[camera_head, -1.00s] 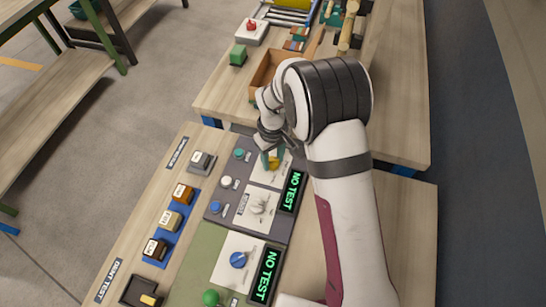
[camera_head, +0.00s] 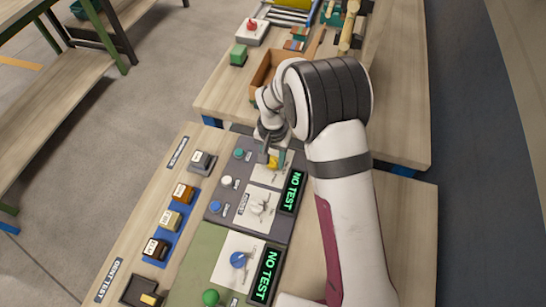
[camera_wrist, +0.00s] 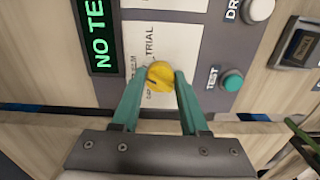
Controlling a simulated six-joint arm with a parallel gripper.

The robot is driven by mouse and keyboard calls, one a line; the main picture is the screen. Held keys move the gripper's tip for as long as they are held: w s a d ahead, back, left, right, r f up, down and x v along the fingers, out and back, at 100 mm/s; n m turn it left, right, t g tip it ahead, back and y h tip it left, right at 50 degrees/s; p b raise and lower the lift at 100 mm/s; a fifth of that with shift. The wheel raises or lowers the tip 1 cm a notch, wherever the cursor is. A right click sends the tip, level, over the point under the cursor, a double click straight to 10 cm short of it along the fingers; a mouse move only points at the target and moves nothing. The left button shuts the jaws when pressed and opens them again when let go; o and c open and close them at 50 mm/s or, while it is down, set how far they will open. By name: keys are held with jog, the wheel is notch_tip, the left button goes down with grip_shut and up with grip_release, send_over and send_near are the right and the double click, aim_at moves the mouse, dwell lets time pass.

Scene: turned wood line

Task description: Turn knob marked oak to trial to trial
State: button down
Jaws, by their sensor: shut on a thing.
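The yellow knob (camera_wrist: 160,75) sits on a white plate (camera_wrist: 150,45) on the dark grey panel. The plate reads "TRIAL" beside the knob, with smaller text at its lower left that I cannot fully read. A dark pointer mark on the knob's left side points to the lower left in the wrist view. My gripper (camera_wrist: 165,78) is shut on the knob, with a green finger on each side. In the head view, my gripper (camera_head: 274,155) is at the panel's far end, and the yellow knob (camera_head: 272,163) is partly hidden by the fingers.
A green "NO TEST" display (camera_head: 290,193) stands beside the plate. A teal TEST button (camera_wrist: 232,80) and a white button (camera_wrist: 258,9) are near my fingers. A second plate with a blue knob (camera_head: 238,260) is nearer. Labelled blocks (camera_head: 171,220) lie at the left.

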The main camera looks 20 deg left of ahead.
aim_at(273, 159)
jog(key=m, duration=0.4)
jog(key=shift+m, duration=2.1)
jog(key=shift+c, duration=2.1)
grip_release()
notch_tip(273, 159, up, 16)
